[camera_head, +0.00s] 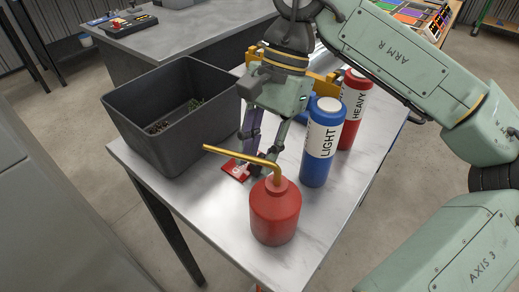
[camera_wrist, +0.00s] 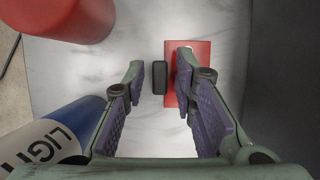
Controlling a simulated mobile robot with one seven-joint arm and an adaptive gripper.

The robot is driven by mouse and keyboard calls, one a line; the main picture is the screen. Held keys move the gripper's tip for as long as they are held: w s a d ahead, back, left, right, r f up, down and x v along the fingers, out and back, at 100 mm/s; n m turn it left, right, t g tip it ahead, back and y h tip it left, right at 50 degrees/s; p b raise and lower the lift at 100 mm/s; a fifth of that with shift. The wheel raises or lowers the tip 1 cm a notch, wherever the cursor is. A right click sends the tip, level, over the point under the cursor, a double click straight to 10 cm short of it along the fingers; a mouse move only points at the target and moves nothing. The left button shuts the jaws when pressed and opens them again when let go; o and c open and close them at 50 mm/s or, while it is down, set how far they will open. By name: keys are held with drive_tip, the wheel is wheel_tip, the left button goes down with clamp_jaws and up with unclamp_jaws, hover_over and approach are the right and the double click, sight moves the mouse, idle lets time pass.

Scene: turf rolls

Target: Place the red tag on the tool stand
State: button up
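The red tag (camera_head: 236,171) lies flat on the metal table, with a white mark on its face; it also shows in the wrist view (camera_wrist: 198,55). My gripper (camera_head: 259,152) points down over the table beside the tag, its fingers apart. In the wrist view, the right finger of my gripper (camera_wrist: 161,66) overlaps the tag. A small black block (camera_wrist: 160,78) shows between the fingers; I cannot tell whether it is joined to the tag. I cannot clearly identify the tool stand. A yellow piece (camera_head: 325,86) behind my gripper is partly hidden.
A red oil can (camera_head: 275,212) with a brass spout stands close in front of my gripper. A blue LIGHT bottle (camera_head: 320,145) and a red HEAVY bottle (camera_head: 352,110) stand to the right. A dark bin (camera_head: 178,150) stands left. The table's front left is clear.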

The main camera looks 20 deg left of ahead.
drive_tip(key=shift+o, duration=0.2)
drive_tip(key=shift+r+p, duration=0.3)
drive_tip(key=v, duration=1.2)
drive_tip(key=shift+p, duration=0.4)
